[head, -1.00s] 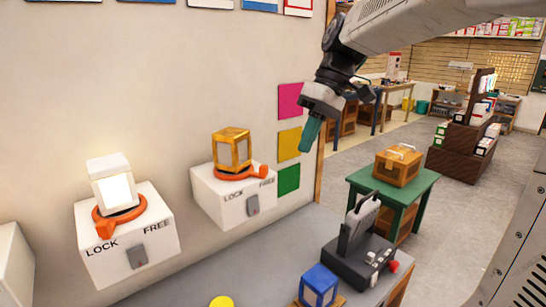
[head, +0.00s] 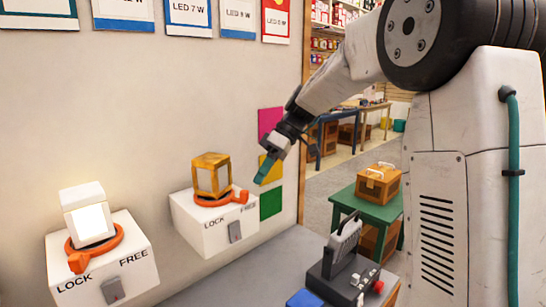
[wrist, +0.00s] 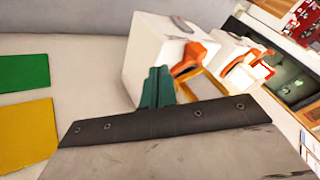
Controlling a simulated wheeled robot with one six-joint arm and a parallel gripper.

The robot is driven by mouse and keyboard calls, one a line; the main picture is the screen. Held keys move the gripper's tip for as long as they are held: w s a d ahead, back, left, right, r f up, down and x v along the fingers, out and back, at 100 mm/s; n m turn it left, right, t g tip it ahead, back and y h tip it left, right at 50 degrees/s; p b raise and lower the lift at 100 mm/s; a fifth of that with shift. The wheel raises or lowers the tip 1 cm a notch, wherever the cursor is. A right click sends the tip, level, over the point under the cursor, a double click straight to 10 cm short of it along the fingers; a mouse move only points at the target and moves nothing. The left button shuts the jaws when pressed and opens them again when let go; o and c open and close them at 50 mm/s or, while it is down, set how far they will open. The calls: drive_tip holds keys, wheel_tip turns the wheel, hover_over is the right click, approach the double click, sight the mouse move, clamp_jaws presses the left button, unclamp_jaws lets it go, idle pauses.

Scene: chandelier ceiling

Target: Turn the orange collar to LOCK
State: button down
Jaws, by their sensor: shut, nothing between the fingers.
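Two white boxes on the wall carry orange collars under lamps. The right box's collar (head: 214,199), under an amber lamp (head: 211,174), has its handle (head: 242,197) toward FREE. The left box's collar (head: 100,246), under a white lit lamp (head: 88,215), has its handle toward LOCK. My gripper (head: 264,172) is shut and empty, with teal fingers just right of and above the right collar's handle, with a small gap showing. In the wrist view the fingers (wrist: 156,88) point at the near box, left of its orange handle (wrist: 190,60); part of that collar is hidden.
A grey counter (head: 250,272) runs below the boxes. A dark device with a lever (head: 343,275) and red knob stands on it at right. Pink, yellow and green squares (head: 271,203) are on the wall behind my gripper. A green table (head: 370,205) with a wooden box stands beyond.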

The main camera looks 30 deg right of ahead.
sight(255, 199)
drive_tip(key=shift+s+a+f, duration=0.15)
drive_tip(key=shift+s+a, duration=1.2)
drive_tip(key=shift+a, duration=0.25)
drive_tip(key=shift+s, duration=0.15)
